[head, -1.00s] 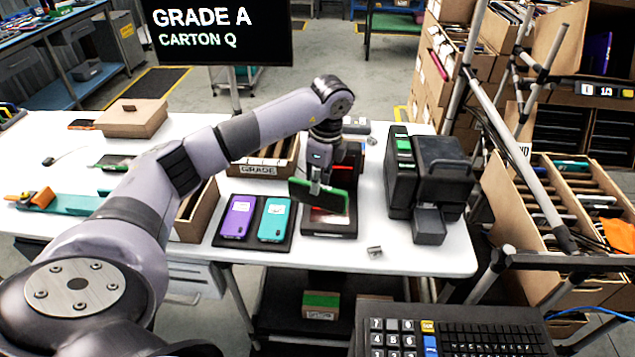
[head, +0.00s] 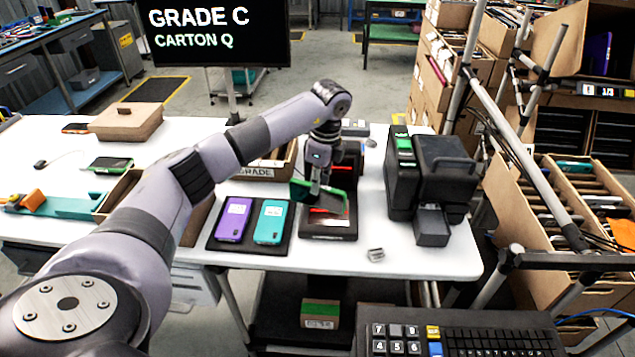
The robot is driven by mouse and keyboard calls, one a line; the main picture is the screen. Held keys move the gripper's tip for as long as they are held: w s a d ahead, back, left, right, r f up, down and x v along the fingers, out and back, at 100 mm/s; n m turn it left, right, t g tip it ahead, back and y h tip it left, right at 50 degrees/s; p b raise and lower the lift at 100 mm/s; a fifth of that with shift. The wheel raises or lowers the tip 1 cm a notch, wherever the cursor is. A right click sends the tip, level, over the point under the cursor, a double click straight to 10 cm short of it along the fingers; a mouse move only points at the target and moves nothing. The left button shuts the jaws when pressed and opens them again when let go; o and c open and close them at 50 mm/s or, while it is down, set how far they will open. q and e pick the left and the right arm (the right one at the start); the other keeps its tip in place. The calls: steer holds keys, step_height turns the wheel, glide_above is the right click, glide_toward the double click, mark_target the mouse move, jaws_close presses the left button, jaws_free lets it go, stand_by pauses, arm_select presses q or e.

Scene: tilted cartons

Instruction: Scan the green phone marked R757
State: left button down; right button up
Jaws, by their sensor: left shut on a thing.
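My left gripper (head: 318,187) is shut on a green phone (head: 336,199), held tilted over the black scanner (head: 331,228). A red glow shows on the scanner's plate beneath the phone. I cannot tell whether the phone touches the plate, and no R757 mark can be read on it. The screen (head: 219,32) reads "GRADE C" and "CARTON Q". My right gripper does not show.
A purple phone (head: 234,219) and a teal phone (head: 270,221) lie on a dark tray left of the scanner. A black label printer (head: 431,180) stands to the right. A keyboard (head: 480,340) is in front. Tilted cartons (head: 548,245) stand at right.

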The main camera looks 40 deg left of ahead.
arm_select(q)
steer(key=shift+r+p, duration=1.85)
steer(key=shift+r, duration=0.75)
steer(key=shift+f, duration=0.1)
